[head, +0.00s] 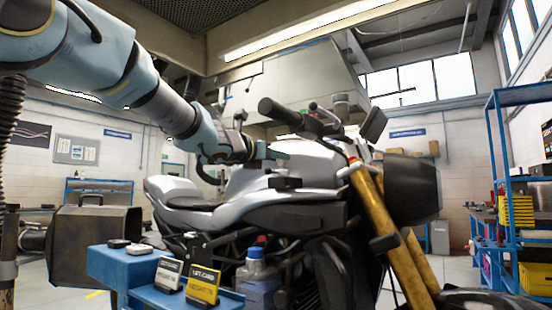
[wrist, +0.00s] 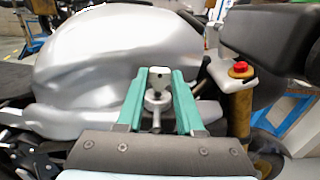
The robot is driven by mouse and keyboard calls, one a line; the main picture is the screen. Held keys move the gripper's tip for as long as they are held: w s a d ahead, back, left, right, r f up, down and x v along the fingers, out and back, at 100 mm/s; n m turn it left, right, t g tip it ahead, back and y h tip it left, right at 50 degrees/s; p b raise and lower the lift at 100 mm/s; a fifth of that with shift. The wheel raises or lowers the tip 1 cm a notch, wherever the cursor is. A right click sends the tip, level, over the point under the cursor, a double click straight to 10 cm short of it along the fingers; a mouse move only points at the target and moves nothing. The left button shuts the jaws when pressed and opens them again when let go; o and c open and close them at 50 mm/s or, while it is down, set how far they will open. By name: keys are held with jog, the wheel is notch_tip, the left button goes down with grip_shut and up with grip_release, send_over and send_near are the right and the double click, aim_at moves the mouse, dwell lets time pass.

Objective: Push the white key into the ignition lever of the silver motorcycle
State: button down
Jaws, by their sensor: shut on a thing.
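The silver motorcycle (head: 300,170) stands in the middle of the head view; its grey tank (wrist: 95,60) fills the left of the wrist view. My gripper (wrist: 160,74) has green fingers and is shut on the white key (wrist: 158,72), whose head with a small dark hole shows between the fingertips. A round silver part (wrist: 157,101), perhaps the ignition lever, shows between the fingers below the key head. I cannot tell whether the key touches it or is inside it. In the head view my gripper (head: 272,152) is above the tank near the handlebar, and the key cannot be made out.
A blue stand (head: 130,265) with black fobs and two small cards (head: 203,284) is at front left. A blue shelf (head: 500,180) stands far right.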

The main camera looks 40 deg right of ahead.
jog(key=shift+f+b, duration=0.55)
jog(key=shift+b, duration=0.05)
jog(key=shift+c, duration=2.3)
grip_release()
jog(key=b+v, duration=0.1)
jog(key=v, duration=1)
jog(key=shift+b, duration=0.35)
